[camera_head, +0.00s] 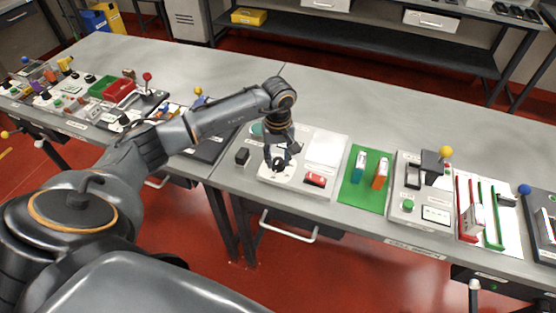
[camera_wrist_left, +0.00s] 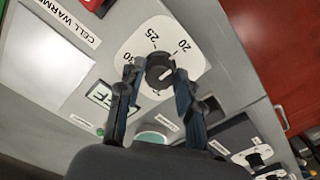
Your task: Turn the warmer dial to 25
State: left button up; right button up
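The warmer dial is a dark round knob (camera_wrist_left: 159,71) with a light mark on its face. It sits on a white plate (camera_wrist_left: 141,44) printed 20, 25 and 30, beside a label reading CELL WARMER. I cannot tell which number the mark points at. My left gripper (camera_wrist_left: 156,69) has one finger on each side of the knob; whether they touch it is unclear. In the head view my left gripper (camera_head: 278,163) points down over the white dial plate (camera_head: 268,176) and hides much of the dial. My right gripper is not in view.
Close by on the bench are a red switch (camera_head: 315,179), a black block (camera_head: 242,156) and a white pad (camera_head: 325,148). A green mat (camera_head: 352,194) with upright coloured pieces lies to the right. The bench behind (camera_head: 350,110) is clear.

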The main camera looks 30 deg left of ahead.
pick_arm(q)
jog(key=c, duration=0.3)
jog(key=shift+c, duration=0.4)
jog(key=shift+n, duration=1.2)
jog(key=n, duration=0.3)
jog(key=shift+b, duration=0.35)
jog(key=shift+n, duration=0.3)
jog(key=n, duration=0.5)
jog(key=shift+n, duration=0.3)
